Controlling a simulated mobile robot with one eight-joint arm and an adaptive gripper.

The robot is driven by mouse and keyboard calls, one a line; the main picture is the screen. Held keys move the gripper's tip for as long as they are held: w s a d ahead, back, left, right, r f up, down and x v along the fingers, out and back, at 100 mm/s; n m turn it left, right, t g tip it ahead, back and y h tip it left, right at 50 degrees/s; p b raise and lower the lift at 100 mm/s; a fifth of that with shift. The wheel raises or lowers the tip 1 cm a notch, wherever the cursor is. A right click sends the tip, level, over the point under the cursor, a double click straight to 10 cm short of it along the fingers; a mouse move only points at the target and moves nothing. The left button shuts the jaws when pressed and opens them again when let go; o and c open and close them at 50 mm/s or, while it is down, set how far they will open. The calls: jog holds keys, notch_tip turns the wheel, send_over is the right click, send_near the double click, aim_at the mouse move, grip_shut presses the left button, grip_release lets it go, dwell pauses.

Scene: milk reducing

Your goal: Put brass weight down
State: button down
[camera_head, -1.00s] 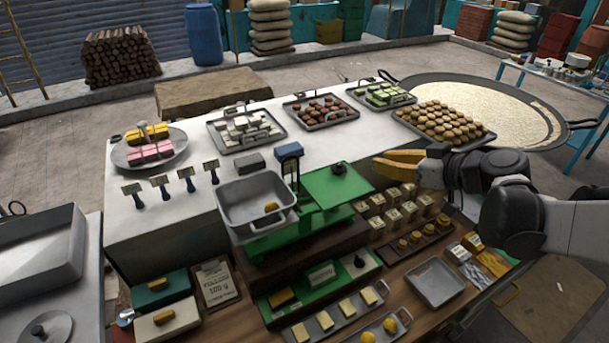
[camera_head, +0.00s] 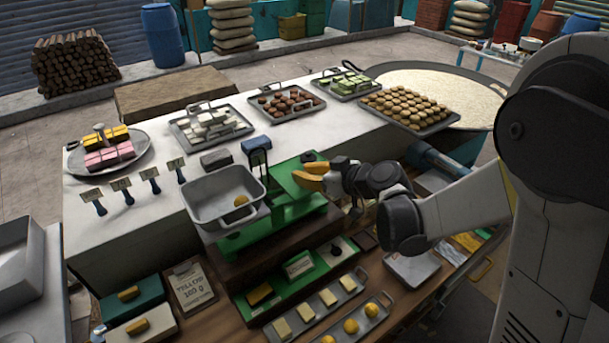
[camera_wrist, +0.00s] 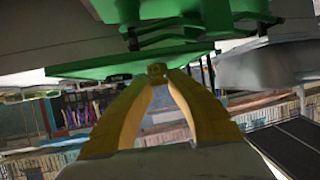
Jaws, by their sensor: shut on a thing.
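My gripper (camera_head: 309,177) has yellow fingers and is at the green plate of the balance scale (camera_head: 285,213). In the wrist view its fingertips (camera_wrist: 158,74) are closed on a small brass weight (camera_wrist: 157,69), beside the green plate (camera_wrist: 120,66). In the head view the weight is hidden by the fingers. A dark weight (camera_head: 308,157) stands on the far part of the plate, behind my fingers. The scale's grey pan (camera_head: 205,209) on the left holds a yellow ball (camera_head: 240,200). I cannot tell whether the held weight touches the plate.
Trays of sweets (camera_head: 285,101) line the back of the white counter. A plate of pink and yellow blocks (camera_head: 108,150) stands at left. Trays with butter pieces (camera_head: 306,311) and yellow balls (camera_head: 350,326) are in front. My arm hides the right shelf.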

jog(key=shift+s, duration=0.1)
jog(key=shift+f, duration=0.2)
jog(key=c, duration=1.4)
grip_release()
jog(key=shift+r, duration=0.2)
